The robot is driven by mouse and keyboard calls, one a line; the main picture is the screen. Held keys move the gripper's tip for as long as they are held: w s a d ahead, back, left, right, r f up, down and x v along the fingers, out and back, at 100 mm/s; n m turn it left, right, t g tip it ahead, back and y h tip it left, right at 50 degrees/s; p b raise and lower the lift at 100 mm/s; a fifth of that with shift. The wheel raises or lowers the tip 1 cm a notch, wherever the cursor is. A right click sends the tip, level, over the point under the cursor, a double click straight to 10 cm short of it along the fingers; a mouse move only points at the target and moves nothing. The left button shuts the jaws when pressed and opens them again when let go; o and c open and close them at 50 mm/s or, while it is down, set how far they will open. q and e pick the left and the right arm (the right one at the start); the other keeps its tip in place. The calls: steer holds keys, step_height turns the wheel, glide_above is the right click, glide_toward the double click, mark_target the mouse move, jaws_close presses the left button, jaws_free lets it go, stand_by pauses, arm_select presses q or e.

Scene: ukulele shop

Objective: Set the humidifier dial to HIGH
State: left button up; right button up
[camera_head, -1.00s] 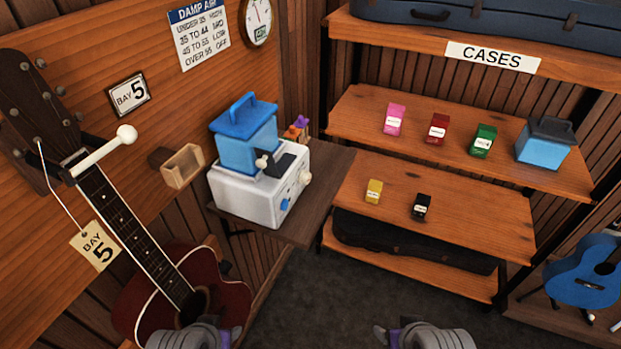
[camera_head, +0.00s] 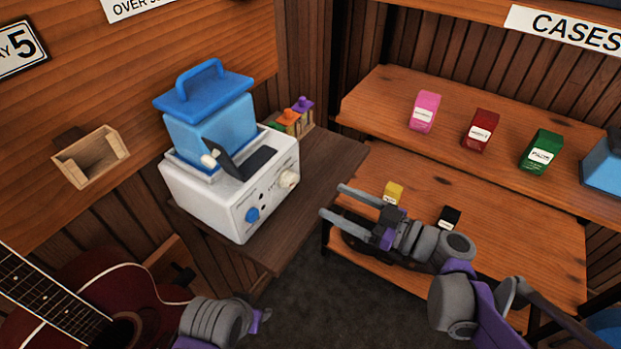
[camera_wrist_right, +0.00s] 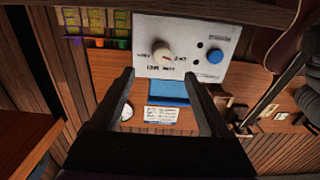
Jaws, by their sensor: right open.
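The white humidifier (camera_head: 215,205) with a blue tank (camera_head: 215,125) stands on a small wooden shelf in the head view. Its cream dial (camera_head: 289,178) is on the front face, right of a blue knob (camera_head: 252,214). My right gripper (camera_head: 333,200) is open and empty, to the right of the dial and apart from it. In the right wrist view the dial (camera_wrist_right: 162,51) lies beyond and between the open fingertips (camera_wrist_right: 160,76). A small reddish mark shows on the dial; the labels around it are too small to read surely.
A wooden holder (camera_head: 92,157) is on the wall at left, above a red ukulele (camera_head: 75,290). Shelves at right hold small boxes, including a yellow one (camera_head: 394,191) near my right gripper. Open space lies before the humidifier.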

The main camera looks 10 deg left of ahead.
mark_target(294, 183)
steer(key=x, duration=1)
steer(key=shift+s+a, duration=0.1)
steer(key=shift+a, duration=0.2)
jaws_close()
